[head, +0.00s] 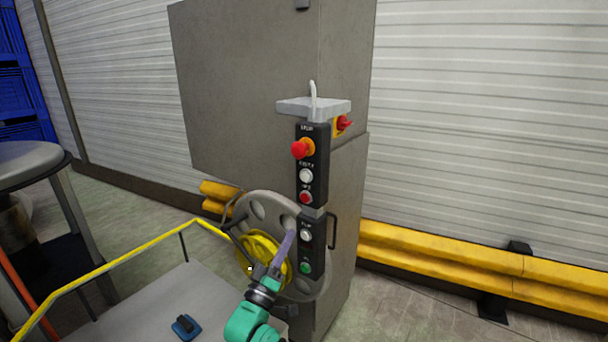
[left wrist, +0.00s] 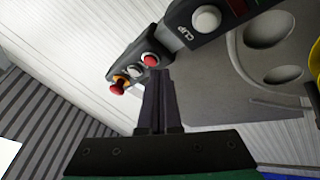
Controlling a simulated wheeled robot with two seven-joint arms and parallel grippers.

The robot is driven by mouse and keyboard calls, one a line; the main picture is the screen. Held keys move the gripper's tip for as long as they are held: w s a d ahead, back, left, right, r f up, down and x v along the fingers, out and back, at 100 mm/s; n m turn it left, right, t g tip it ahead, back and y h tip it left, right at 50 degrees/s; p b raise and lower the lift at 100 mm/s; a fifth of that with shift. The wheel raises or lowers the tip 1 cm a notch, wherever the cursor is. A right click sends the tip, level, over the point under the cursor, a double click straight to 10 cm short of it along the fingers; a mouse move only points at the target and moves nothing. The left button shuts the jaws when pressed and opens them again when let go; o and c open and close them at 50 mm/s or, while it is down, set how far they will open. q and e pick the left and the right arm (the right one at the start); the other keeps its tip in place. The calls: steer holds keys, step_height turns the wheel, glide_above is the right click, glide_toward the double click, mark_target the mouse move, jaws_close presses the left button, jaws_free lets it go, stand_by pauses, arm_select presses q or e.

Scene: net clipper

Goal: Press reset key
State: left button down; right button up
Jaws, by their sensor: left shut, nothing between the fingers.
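A black control panel (head: 312,160) is mounted on the grey machine. Its upper box has a red mushroom button (head: 303,149) on a yellow collar, a white button (head: 306,176) and a red button (head: 306,197). A lower box has another white button (head: 306,235), labelled CLIP in the left wrist view (left wrist: 207,18), and a green button (head: 306,267). Other labels are too small to read surely, so I cannot tell which key is reset. My left gripper (head: 291,237) is shut and empty, its fingers (left wrist: 155,78) pointing up, just left of the lower box. Contact cannot be told.
A grey wheel with a yellow hub (head: 262,250) is behind my left gripper. A dark handle (head: 331,230) stands right of the lower box. A yellow rail (head: 130,258) edges the platform, where a blue object (head: 186,327) lies. Yellow barriers (head: 430,260) line the wall.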

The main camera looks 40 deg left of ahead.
mark_target(305, 176)
arm_select(q)
steer(key=s+r+n+t+y+p, duration=0.1)
steer(key=s+r+n+t, duration=0.1)
steer(key=r, duration=1)
steer(key=shift+s+a+r+t, duration=0.35)
steer(key=shift+s+t, duration=0.25)
steer(key=shift+s, duration=0.5)
steer(key=shift+w+f, duration=0.1)
steer(key=shift+w+b, duration=1.15)
steer(key=shift+w, duration=3.2)
steer(key=shift+a, duration=0.1)
steer(key=shift+w, duration=0.4)
